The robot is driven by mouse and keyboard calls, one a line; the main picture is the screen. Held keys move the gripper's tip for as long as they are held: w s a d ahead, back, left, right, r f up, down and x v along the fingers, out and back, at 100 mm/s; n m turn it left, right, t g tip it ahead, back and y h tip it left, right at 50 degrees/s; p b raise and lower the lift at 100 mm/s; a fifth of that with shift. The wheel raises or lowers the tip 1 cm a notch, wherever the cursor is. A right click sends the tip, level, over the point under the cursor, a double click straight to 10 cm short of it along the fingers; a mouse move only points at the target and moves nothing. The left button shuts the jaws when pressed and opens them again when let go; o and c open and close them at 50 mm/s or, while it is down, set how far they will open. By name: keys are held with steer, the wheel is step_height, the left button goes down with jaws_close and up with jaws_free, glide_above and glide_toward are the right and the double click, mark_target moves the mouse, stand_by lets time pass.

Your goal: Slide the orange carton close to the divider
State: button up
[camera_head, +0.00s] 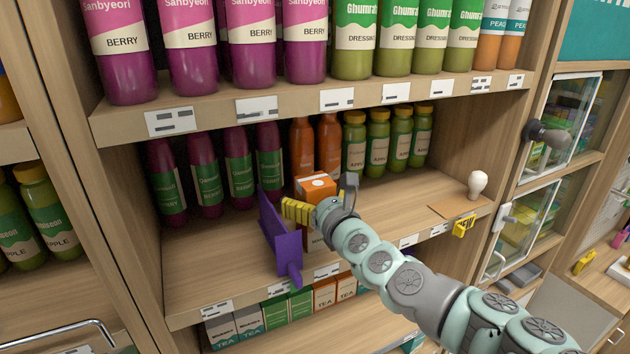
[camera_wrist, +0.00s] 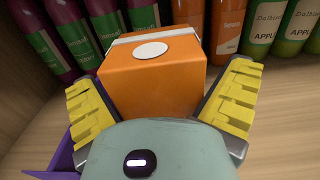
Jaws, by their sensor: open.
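The orange carton (camera_head: 318,186) has a white round cap on top and stands upright on the middle shelf. It also shows in the wrist view (camera_wrist: 153,82), between the two yellow-padded fingers of my gripper (camera_wrist: 160,108). In the head view my gripper (camera_head: 318,207) is at the carton, with one yellow finger on its left and the other on its right. The fingers are spread, and whether they touch the carton is hard to tell. The purple divider (camera_head: 276,236) stands on the shelf just left of the gripper; a corner of it shows in the wrist view (camera_wrist: 64,165).
Purple bottles (camera_head: 205,178) stand behind the divider, orange bottles (camera_head: 328,144) behind the carton, and green jars (camera_head: 378,142) to the right. A white bulb-shaped thing (camera_head: 477,184) stands at the shelf's right end.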

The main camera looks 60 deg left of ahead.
steer(key=d, duration=1.2)
steer(key=shift+s, duration=0.45)
